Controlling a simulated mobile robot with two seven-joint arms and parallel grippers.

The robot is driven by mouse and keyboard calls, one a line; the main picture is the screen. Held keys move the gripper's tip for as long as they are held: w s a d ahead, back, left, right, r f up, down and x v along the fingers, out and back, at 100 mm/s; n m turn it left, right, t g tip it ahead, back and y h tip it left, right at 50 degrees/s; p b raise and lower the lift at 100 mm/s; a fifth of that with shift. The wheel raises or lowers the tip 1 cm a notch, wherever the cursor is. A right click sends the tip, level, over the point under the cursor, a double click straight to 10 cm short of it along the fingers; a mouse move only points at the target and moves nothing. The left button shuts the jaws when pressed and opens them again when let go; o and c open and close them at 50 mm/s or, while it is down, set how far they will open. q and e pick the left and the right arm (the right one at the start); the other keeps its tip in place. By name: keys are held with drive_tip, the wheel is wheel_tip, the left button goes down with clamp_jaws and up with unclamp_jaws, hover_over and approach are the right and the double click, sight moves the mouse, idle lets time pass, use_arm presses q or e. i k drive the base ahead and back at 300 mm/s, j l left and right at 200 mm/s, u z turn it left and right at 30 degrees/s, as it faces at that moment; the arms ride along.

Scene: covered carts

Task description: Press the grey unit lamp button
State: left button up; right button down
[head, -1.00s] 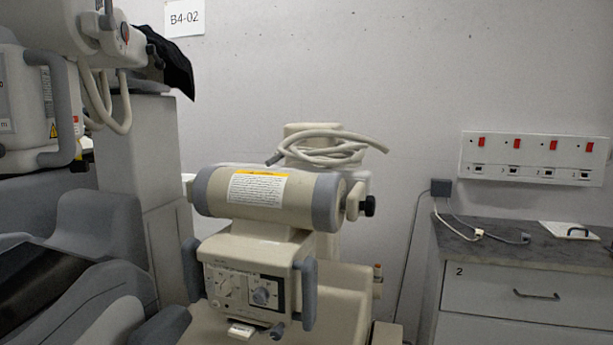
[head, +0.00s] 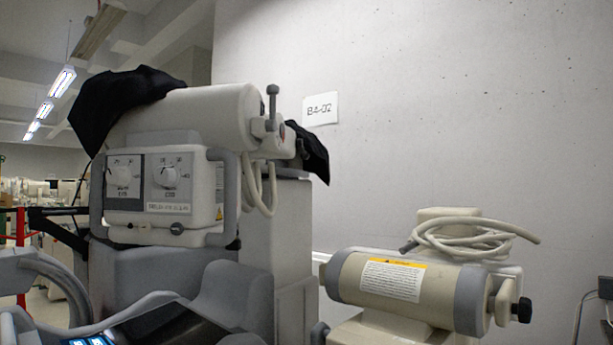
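A grey and off-white unit (head: 180,200) stands at the left, with a grey column (head: 275,220) behind it. Its front panel (head: 150,180) has two dials, and a small dark knob (head: 177,228) sits below them. A grey handle (head: 228,190) runs down its right side. Black cloth (head: 115,105) lies over its top left. I cannot make out a lamp button on it; its lower body is cut off by the frame's bottom edge. Neither of my grippers is in view.
A beige unit with a labelled cylinder (head: 400,285) and coiled hose (head: 470,235) stands at the lower right. A "B4-02" sign (head: 320,108) hangs on the pale wall. A red frame (head: 20,255) shows at far left. Blue lights glow on a dark surface (head: 150,330) at the bottom.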

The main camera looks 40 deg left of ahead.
sight(144, 226)
drive_tip(key=u, duration=1.5)
